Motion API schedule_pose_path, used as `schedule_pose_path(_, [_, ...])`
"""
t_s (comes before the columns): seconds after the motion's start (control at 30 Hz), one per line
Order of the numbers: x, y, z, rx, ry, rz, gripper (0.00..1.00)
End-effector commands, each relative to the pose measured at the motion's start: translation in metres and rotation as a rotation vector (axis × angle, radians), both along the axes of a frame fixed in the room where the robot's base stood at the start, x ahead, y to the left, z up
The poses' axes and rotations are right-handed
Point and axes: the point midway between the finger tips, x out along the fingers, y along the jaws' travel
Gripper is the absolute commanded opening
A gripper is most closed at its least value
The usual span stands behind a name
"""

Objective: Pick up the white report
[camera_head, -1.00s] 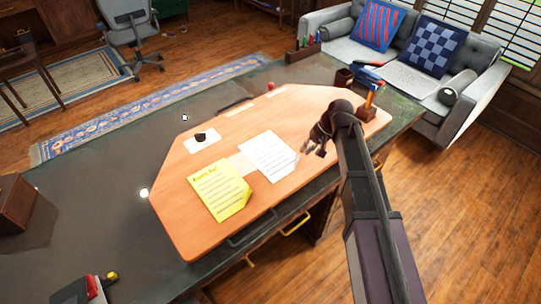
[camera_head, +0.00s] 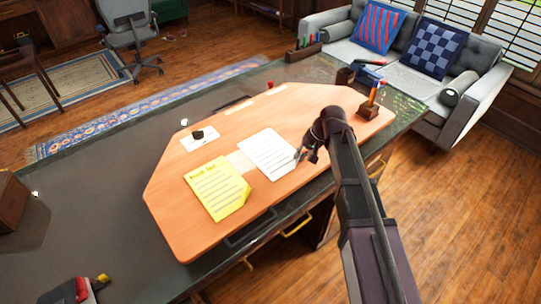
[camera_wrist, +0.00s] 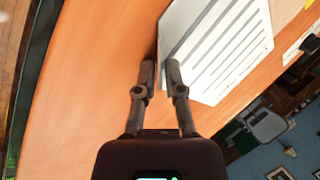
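The white report (camera_head: 268,153) is a sheet with dark printed lines on the orange desk board (camera_head: 190,228), beside a yellow sheet. Its right-hand corner looks bent up. My gripper (camera_head: 304,156) is at that right edge, low over the board. In the wrist view my gripper's fingers (camera_wrist: 160,76) are drawn close together, with a small gap. The report (camera_wrist: 222,48) reaches up to them, and its near edge runs to the gap. I cannot tell whether the fingers press on it.
A yellow notepaper (camera_head: 216,188) lies left of the report. A pen holder (camera_head: 369,108) stands at the board's right end. A small dark object (camera_head: 198,134) sits on a white card at the back left. The board's front left is clear.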

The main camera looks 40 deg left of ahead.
Motion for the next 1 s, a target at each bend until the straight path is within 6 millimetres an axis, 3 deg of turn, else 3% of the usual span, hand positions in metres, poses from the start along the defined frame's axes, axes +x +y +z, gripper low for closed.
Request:
schedule_pose_path(0.57, [-0.0004, 0.0005, -0.0003, 0.000, 0.000, 0.000, 0.12])
schedule_pose_path(0.63, [-0.0004, 0.0005, -0.0004, 0.000, 0.000, 0.000, 0.00])
schedule_pose_path(1.0, [-0.0004, 0.0006, -0.0003, 0.000, 0.000, 0.001, 0.00])
